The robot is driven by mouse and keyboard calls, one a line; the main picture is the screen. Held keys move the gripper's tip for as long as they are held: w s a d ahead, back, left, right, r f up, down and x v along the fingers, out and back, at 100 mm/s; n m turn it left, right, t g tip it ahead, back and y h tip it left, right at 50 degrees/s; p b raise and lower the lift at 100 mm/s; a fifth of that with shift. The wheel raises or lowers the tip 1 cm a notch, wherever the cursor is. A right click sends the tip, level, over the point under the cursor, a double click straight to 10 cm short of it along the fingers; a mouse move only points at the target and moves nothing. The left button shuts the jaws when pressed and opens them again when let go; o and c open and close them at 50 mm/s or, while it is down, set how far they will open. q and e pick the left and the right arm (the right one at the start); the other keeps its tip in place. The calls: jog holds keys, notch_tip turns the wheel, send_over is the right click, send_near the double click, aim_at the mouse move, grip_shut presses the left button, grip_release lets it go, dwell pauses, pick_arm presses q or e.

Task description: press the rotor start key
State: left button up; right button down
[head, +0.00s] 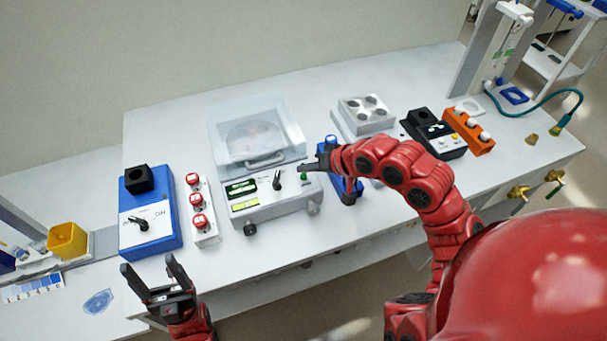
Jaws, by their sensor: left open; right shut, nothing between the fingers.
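My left gripper (150,276) is open and empty in front of the bench's edge.
A hotplate-like unit (367,112), a black device (434,133) and an orange rack (467,130) stand to the right. The bench front is mostly clear.

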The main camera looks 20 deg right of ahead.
dwell(0.8)
jog(key=shift+f, duration=0.4)
jog(key=shift+f, duration=0.4)
dwell(0.5)
jog(key=shift+r, duration=0.15)
jog(key=shift+r+p, duration=0.7)
jog(key=shift+p, duration=0.1)
notch_tip(320, 180, up, 5)
jog(key=p, duration=0.4)
dwell(0.4)
